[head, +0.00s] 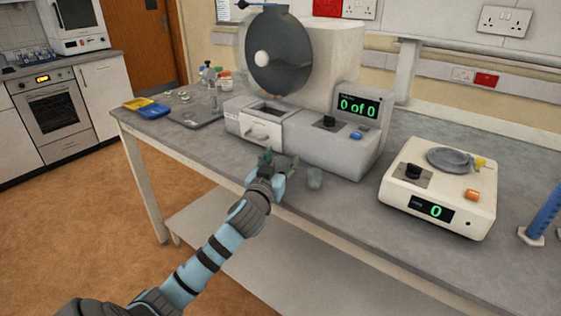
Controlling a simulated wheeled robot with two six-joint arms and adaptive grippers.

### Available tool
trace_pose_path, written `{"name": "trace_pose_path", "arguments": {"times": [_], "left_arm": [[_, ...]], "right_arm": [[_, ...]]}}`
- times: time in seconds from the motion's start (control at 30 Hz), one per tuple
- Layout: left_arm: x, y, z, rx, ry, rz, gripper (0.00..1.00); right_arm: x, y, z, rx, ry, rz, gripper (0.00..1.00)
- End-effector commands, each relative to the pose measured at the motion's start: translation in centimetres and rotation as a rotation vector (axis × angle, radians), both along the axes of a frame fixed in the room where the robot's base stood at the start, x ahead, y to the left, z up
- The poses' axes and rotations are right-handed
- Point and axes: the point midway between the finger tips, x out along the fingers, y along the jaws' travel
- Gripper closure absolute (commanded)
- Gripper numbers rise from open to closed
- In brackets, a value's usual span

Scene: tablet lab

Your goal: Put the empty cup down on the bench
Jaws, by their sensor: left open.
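My left gripper (281,160) is open, just left of the cup and in front of the machine's drawer. My right gripper is not in view.
A cream counting device (440,188) reading 0 stands to the right. A grey tray (195,117) and yellow and blue trays lie at the left.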

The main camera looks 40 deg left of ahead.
Motion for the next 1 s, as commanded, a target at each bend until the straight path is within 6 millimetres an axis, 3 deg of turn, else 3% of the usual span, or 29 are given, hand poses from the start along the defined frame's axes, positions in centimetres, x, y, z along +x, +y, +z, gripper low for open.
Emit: {"name": "trace_pose_path", "arguments": {"times": [0.13,0.27,0.5,0.63,1.0], "left_arm": [[-0.2,-0.1,0.2,0.001,0.0,0.0,0.47],[-2.0,-0.7,0.2,0.004,0.003,-0.001,0.47],[-8.1,-2.9,0.2,0.004,0.004,-0.002,0.47],[-10.4,-3.8,0.1,0.001,0.003,-0.001,0.47],[-11.3,-4.1,0.2,-0.001,-0.001,0.001,0.47]], "right_arm": [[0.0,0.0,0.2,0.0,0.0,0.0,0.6],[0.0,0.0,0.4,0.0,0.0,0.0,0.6],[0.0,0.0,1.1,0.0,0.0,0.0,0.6],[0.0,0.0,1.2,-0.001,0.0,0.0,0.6],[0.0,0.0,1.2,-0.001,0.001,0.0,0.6]]}}
